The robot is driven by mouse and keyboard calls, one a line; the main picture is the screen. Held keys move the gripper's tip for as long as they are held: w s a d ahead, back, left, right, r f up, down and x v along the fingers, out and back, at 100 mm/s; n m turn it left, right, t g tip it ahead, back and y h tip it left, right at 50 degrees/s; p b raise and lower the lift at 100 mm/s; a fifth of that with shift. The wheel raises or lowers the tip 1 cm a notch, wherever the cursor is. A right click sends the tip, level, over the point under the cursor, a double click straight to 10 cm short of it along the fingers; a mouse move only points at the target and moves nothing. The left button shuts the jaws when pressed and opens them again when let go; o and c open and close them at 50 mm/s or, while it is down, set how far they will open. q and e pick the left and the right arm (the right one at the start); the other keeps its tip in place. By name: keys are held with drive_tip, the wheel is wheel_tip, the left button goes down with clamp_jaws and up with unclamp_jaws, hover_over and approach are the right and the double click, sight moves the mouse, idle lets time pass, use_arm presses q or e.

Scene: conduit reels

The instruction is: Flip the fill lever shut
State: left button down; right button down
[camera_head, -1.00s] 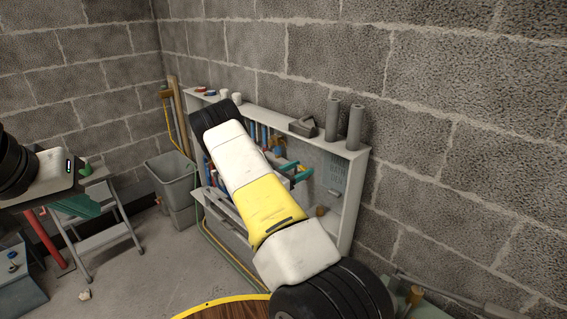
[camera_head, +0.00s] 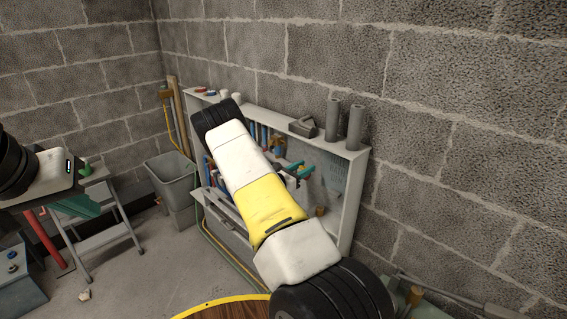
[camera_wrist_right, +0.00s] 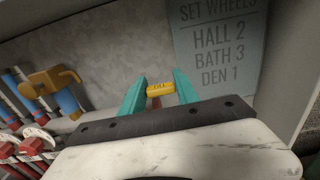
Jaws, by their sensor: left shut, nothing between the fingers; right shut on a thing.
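The fill lever (camera_wrist_right: 158,89) is a small yellow bar with dark lettering on a reddish-brown stem, in front of the grey back panel in the right wrist view. My right gripper (camera_wrist_right: 160,92) has its teal fingers on either side of it and is shut on it. In the head view, my right gripper (camera_head: 299,171) is at the shelf unit, partly behind my own arm, and the lever cannot be made out there. My left gripper (camera_head: 80,206) is at the far left with teal fingers, shut and empty, away from the shelf.
A yellow-orange valve on a blue pipe (camera_wrist_right: 52,84) and red handles with white dials (camera_wrist_right: 36,136) are left of the lever. A sign (camera_wrist_right: 217,40) reads set wheels, hall 2, bath 3, den 1. A grey bin (camera_head: 172,185) and stepladder (camera_head: 105,235) stand left of the shelf unit (camera_head: 352,195).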

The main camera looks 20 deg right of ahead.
idle(0.3)
drive_tip(key=c, duration=0.9)
unclamp_jaws()
drive_tip(key=v, duration=0.7)
drive_tip(key=shift+s+a, duration=0.2)
drive_tip(key=shift+a, duration=0.1)
